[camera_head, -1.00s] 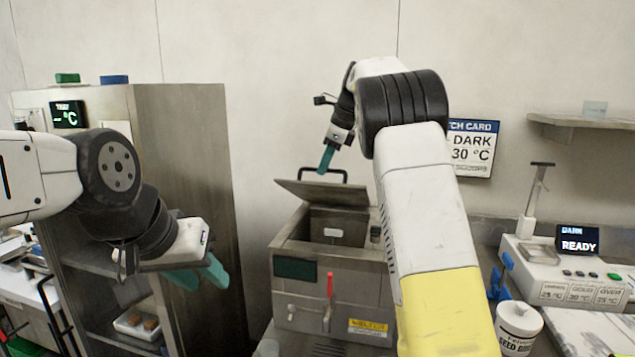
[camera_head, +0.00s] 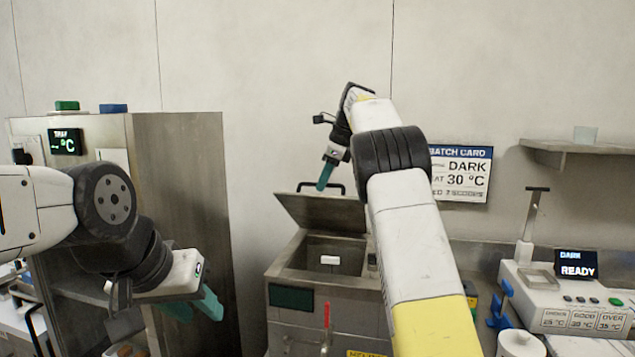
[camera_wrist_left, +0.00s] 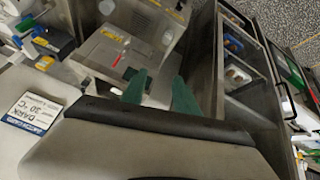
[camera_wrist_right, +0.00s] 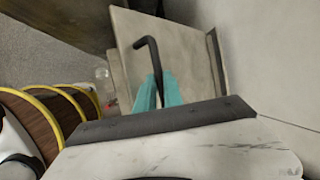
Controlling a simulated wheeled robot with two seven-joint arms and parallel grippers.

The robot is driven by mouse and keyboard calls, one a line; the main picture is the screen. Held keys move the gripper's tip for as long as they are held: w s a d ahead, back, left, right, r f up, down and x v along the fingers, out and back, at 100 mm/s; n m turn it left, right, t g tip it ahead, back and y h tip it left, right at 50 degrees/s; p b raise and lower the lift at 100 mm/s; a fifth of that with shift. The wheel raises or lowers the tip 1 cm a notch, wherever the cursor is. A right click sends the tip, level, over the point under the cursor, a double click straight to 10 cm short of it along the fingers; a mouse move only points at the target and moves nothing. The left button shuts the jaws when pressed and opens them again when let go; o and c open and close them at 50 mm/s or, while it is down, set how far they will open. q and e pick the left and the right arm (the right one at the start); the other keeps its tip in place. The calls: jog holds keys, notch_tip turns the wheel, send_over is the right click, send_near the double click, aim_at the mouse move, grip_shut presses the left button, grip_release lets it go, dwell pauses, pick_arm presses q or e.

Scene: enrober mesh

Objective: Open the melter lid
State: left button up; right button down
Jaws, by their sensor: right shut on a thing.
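The melter (camera_head: 315,303) is a grey metal box in the middle of the head view, with a red lever on its front. Its lid (camera_head: 318,213) is hinged at the back and stands tilted up, so the tank inside shows. My right gripper (camera_head: 325,177) is at the lid's black bar handle (camera_head: 337,190); in the right wrist view its teal fingers (camera_wrist_right: 160,93) are shut on the handle (camera_wrist_right: 150,52). My left gripper (camera_head: 196,305) hangs left of the melter with its teal fingers apart and nothing between them; they also show in the left wrist view (camera_wrist_left: 158,92).
A tall metal cabinet (camera_head: 180,200) stands at the left with a temperature display (camera_head: 66,142). At the right are a tester reading READY (camera_head: 577,270), a white tub (camera_head: 520,344) and a wall shelf (camera_head: 575,150). A batch card (camera_head: 462,174) hangs on the wall behind my right arm.

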pick_arm(q)
jog(key=c, duration=0.3)
jog(key=w+d+r+n, duration=0.1)
jog(key=w+n, duration=0.1)
jog(key=w+d+n+t+h, duration=0.1)
jog(key=w+d+n, duration=0.1)
jog(key=w+d+r+n, duration=0.1)
jog(key=w+d, duration=0.1)
jog(key=shift+d+r+n+h, duration=0.1)
jog(key=shift+r+n+h, duration=0.2)
jog(key=shift+n+h, duration=0.1)
grip_shut()
jog(key=n+t, duration=0.5)
jog(key=n, duration=2.2)
send_near(310, 201)
jog(key=shift+w+d+f, duration=1.3)
jog(key=shift+w+f, duration=0.05)
jog(key=shift+w, duration=0.1)
